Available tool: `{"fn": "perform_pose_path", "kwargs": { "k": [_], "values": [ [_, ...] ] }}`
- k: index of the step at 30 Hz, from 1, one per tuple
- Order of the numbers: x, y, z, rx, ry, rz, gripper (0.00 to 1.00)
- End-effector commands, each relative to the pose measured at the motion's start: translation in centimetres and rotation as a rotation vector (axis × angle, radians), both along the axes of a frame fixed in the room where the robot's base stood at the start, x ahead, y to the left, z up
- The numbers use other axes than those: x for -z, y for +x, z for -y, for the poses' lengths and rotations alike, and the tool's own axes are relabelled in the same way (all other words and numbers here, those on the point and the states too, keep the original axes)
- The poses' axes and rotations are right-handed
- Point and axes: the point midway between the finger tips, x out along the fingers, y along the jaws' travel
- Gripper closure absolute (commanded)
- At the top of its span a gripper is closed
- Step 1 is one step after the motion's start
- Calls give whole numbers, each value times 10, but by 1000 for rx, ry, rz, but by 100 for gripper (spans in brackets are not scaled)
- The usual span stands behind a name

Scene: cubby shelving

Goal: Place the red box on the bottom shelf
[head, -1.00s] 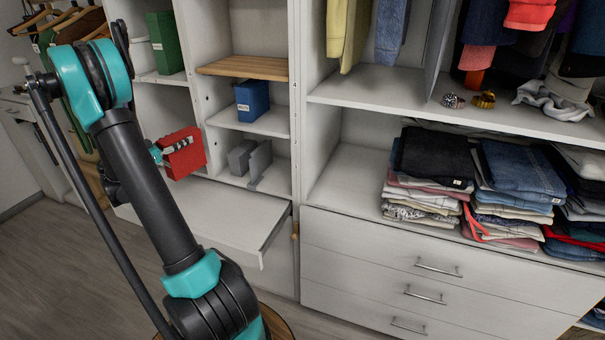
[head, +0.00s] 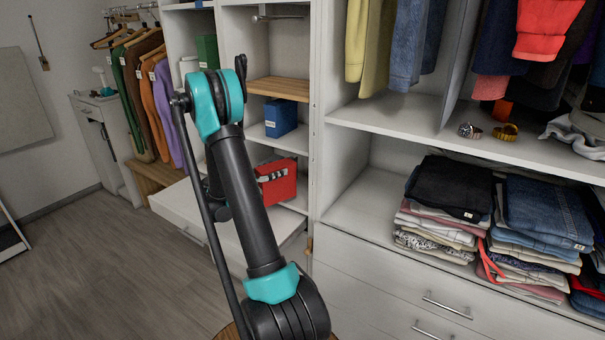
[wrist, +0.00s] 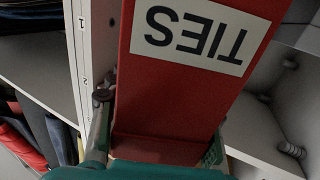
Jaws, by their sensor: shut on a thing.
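The red box (head: 279,190) is in the head view at the lower cubby of the narrow middle column. My gripper (head: 272,174) is shut on it, partly hidden behind my arm. In the wrist view the red box (wrist: 165,95) fills the middle, with an upside-down white label reading TIES. The fingers of my gripper (wrist: 158,135) lie on either side of it. A strip of the bottom shelf (head: 298,202) shows beside the box; most of that cubby is hidden. I cannot tell whether the box touches the shelf.
A blue box (head: 281,117) stands one shelf above, under a wooden shelf (head: 279,88). A white upright (wrist: 88,60) is close to the left finger in the wrist view. A pulled-out white drawer (head: 182,205) juts out below left. Folded clothes (head: 440,205) fill the right bay.

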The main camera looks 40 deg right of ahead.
Motion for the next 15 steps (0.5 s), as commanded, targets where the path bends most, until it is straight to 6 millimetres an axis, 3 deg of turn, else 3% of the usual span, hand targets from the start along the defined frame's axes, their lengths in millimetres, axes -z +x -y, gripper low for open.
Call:
{"fn": "perform_pose_path", "kwargs": {
  "k": [9, 15],
  "values": [
    [0, -1, 79, 3, -1, 0, 100],
    [0, 0, 105, 1, -1, 0, 100]
  ]
}}
